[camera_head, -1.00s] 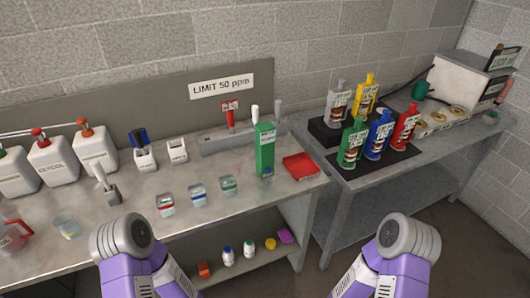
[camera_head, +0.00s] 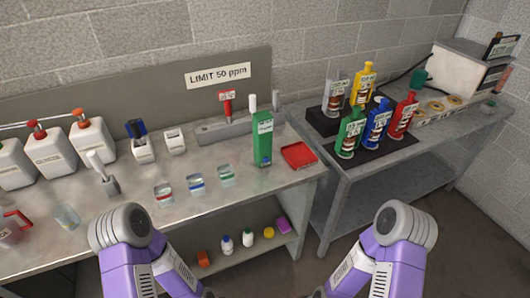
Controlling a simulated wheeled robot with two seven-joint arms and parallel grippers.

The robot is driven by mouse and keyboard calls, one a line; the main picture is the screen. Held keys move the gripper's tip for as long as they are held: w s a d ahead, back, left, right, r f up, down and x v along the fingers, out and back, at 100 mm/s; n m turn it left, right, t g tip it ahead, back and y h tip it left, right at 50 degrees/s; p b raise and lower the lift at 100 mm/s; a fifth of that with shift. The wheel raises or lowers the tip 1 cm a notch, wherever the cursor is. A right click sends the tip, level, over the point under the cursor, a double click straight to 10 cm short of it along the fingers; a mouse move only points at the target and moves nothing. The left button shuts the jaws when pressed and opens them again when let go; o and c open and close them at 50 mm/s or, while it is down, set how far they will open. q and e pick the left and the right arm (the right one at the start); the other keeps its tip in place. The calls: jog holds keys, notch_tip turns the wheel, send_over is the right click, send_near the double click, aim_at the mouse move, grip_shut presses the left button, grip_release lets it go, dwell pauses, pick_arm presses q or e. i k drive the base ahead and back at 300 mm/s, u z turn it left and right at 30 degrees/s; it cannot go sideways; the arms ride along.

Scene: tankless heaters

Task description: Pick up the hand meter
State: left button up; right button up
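No object is clearly readable as the hand meter. A red upright device with a small label (camera_head: 227,99) stands in a long grey rack (camera_head: 215,131) at the back of the left bench, below the "LIMIT 50 ppm" sign; it may be the meter, but I cannot tell. A tall green box with a label (camera_head: 263,139) stands right of it, beside a red tray (camera_head: 299,155). My two purple and grey arms show at the bottom, in front of the benches. Neither gripper shows, so I cannot see whether they hold anything.
Several white jugs (camera_head: 90,138) line the left bench (camera_head: 135,215). Small clear cups (camera_head: 196,185) sit near its front edge. The right bench (camera_head: 400,165) holds several coloured bottles (camera_head: 376,128) on a black mat and a white machine (camera_head: 466,78). Small items sit on the lower shelf.

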aim_at(263, 121)
jog(key=k, duration=1.2)
jog(key=z, duration=0.8)
jog(key=i, duration=2)
jog(key=u, duration=1.1)
